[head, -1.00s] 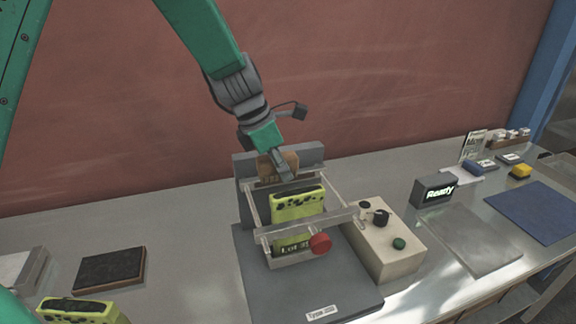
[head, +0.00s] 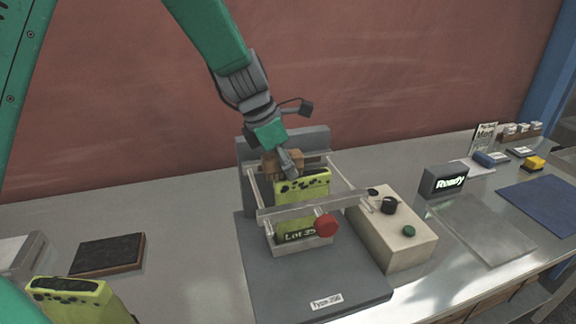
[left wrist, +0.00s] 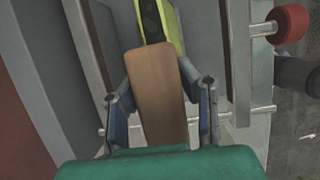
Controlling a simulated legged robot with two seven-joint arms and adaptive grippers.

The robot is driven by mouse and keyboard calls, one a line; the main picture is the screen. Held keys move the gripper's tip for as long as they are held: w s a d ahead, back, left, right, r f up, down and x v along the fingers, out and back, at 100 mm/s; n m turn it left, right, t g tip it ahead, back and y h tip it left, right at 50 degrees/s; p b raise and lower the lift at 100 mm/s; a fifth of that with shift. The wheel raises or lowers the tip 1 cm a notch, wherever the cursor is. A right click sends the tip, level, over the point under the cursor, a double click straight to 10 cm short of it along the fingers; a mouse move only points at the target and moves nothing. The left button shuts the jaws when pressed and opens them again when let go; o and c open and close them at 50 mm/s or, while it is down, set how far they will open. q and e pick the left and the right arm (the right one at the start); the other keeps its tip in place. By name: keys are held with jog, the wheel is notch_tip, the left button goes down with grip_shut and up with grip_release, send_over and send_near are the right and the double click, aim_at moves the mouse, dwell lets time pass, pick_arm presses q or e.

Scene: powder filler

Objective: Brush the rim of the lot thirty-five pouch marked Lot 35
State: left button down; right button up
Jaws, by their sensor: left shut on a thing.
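The yellow-green pouch (head: 303,188) marked Lot 35 stands upright in the clamp frame of the filler, with dark blotches along its top rim. It also shows behind the brush in the left wrist view (left wrist: 173,28). My left gripper (head: 286,164) is shut on a brown wooden brush (left wrist: 156,95), just behind and above the pouch's rim. In the left wrist view, the brush's far end overlaps the pouch's top; I cannot tell whether its bristles touch the rim. My right gripper is not in view.
The frame's bars and red knob (head: 326,225) surround the pouch. A beige control box (head: 408,236) stands to its right, near a sign (head: 446,182) reading Ready. Another yellow-green pouch (head: 70,296) and a dark pad (head: 107,254) are at left.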

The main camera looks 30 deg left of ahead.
aim_at(311, 173)
pick_arm(q)
jog(key=shift+f, duration=0.45)
dwell(0.6)
jog(key=shift+f+p, duration=0.1)
jog(key=shift+p, duration=0.25)
dwell(1.8)
jog(key=shift+d, duration=0.15)
jog(key=shift+w+d+p, duration=0.2)
jog(key=shift+w+p, duration=0.15)
jog(key=shift+p, duration=0.1)
jog(key=shift+w+d+p, duration=0.4)
jog(key=shift+w, duration=0.15)
jog(key=shift+w+d, duration=0.15)
jog(key=shift+w+d+p, duration=0.55)
jog(key=shift+w+p, duration=0.15)
jog(key=shift+p, duration=0.05)
jog(key=shift+d, duration=0.1)
